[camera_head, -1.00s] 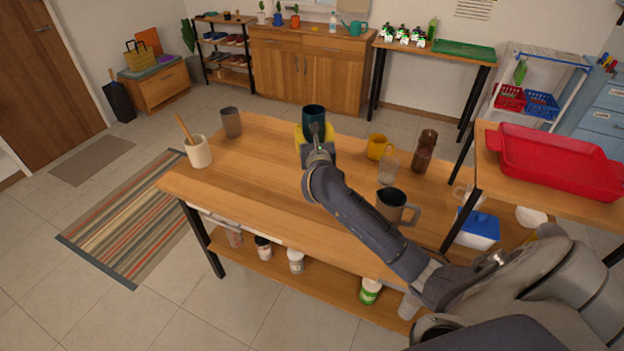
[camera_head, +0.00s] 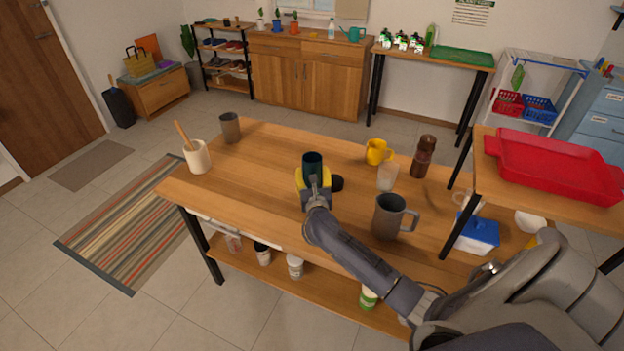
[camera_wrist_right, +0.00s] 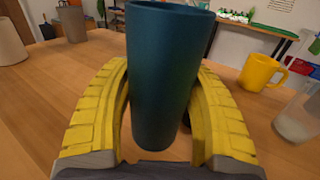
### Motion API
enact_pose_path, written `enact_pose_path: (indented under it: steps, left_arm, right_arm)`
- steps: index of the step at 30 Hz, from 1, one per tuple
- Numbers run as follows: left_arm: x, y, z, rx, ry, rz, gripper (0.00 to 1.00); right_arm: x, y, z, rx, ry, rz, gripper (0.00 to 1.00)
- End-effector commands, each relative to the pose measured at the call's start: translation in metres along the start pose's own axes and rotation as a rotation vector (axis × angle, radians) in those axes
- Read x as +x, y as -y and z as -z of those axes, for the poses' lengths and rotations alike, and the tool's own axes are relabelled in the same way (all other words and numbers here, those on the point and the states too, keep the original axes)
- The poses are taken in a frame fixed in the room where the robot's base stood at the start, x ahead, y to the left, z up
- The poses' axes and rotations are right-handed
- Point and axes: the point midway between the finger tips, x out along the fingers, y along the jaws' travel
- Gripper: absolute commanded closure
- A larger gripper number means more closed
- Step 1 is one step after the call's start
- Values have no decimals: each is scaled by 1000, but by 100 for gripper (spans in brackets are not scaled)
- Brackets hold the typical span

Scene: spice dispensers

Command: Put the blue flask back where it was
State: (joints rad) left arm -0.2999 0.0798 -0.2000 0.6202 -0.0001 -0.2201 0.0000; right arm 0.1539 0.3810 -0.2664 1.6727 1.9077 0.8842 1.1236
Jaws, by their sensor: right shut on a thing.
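The blue flask (camera_head: 312,163) is a dark teal, open-topped cylinder and stands upright over the middle of the wooden table (camera_head: 262,160). My right gripper (camera_head: 313,180) is shut around it, with its yellow fingers on both sides. The right wrist view shows the flask (camera_wrist_right: 163,75) upright between the two yellow pads (camera_wrist_right: 163,110). I cannot tell whether its base touches the table. My left gripper is not in view.
A grey mug (camera_head: 388,217), a clear glass (camera_head: 387,177), a yellow mug (camera_head: 377,152) and a brown bottle (camera_head: 424,157) stand to the right. A utensil pot (camera_head: 198,157) and a grey cup (camera_head: 230,128) stand left. The table's left middle is clear.

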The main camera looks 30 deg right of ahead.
Motion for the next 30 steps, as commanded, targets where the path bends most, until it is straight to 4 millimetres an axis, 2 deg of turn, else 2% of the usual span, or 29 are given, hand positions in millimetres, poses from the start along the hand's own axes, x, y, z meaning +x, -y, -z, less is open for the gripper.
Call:
enact_pose_path:
  steps: [6,19,20,26,30]
  left_arm:
    - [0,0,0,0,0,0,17]
    - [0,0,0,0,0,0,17]
    - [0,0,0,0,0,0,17]
    - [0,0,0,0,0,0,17]
    - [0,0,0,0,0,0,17]
  right_arm:
    - [0,0,18,0,0,-1,83]
    - [0,0,22,0,0,-1,83]
    - [0,0,22,0,-1,-1,43]
    - [0,0,22,0,0,-1,19]
    - [0,0,22,0,0,-1,19]
